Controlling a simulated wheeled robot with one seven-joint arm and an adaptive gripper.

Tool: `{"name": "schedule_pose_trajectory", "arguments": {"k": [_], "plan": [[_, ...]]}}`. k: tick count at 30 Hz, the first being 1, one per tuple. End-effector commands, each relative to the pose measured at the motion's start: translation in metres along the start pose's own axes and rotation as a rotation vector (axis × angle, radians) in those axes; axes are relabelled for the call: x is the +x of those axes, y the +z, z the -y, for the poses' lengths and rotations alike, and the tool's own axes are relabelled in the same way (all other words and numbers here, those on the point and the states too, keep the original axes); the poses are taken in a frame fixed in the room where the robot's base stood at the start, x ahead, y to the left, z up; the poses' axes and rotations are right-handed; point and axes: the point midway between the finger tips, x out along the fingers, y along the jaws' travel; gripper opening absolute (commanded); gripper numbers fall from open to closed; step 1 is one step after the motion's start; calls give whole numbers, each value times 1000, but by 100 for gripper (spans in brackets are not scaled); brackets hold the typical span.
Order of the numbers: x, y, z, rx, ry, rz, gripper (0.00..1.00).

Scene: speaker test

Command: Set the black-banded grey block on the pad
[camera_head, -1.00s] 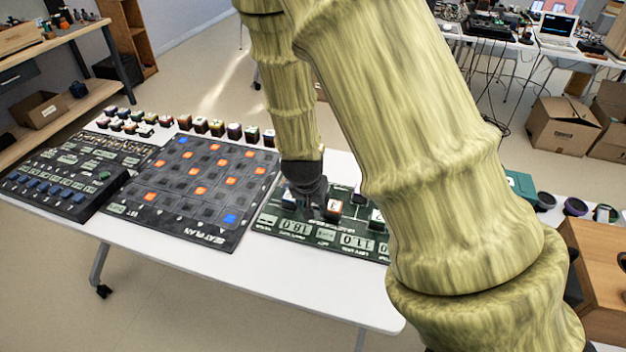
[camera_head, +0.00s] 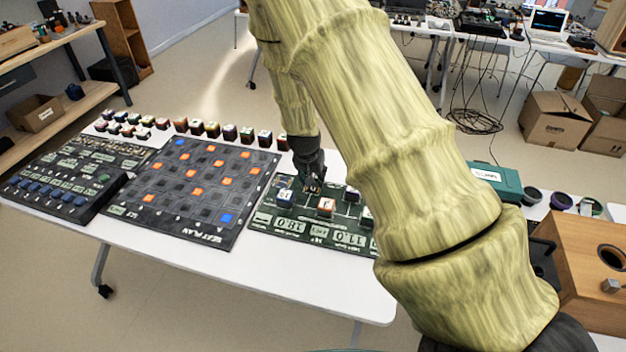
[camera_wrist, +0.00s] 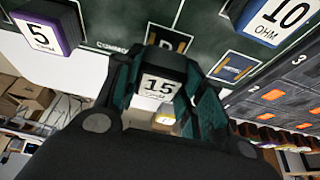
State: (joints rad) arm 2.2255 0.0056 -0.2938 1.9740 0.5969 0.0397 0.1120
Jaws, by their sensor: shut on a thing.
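My gripper (camera_wrist: 160,105) is shut on a block with a pale grey face marked 15 and a dark band, which I take as the black-banded grey block (camera_wrist: 158,86). In the head view my gripper (camera_head: 313,186) is low over the far part of the dark green board (camera_head: 262,219), behind and between two blocks; the held block is hard to make out there. In the wrist view the board shows white-outlined squares, one ahead of the fingers (camera_wrist: 168,40) and one to the right (camera_wrist: 236,68). I cannot tell which is the pad, nor the block's height above the board.
A blue-banded block (camera_head: 285,198) marked 10 and an orange-banded block (camera_head: 326,207) stand close to my gripper. A purple-banded block (camera_wrist: 45,32) marked 5 is at the wrist view's left. A checkered board (camera_head: 195,190) lies left; small blocks line the table's far edge.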

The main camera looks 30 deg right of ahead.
Motion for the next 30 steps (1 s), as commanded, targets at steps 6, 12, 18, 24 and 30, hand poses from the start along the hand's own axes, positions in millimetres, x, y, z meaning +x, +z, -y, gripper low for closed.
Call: {"name": "schedule_pose_trajectory", "arguments": {"k": [6,12,18,24,30], "plan": [[20,8,-1,2,1,1,14],[21,9,0,1,0,0,14],[24,10,0,0,0,0,14],[24,10,0,0,0,0,60],[24,10,0,0,0,0,60]]}}
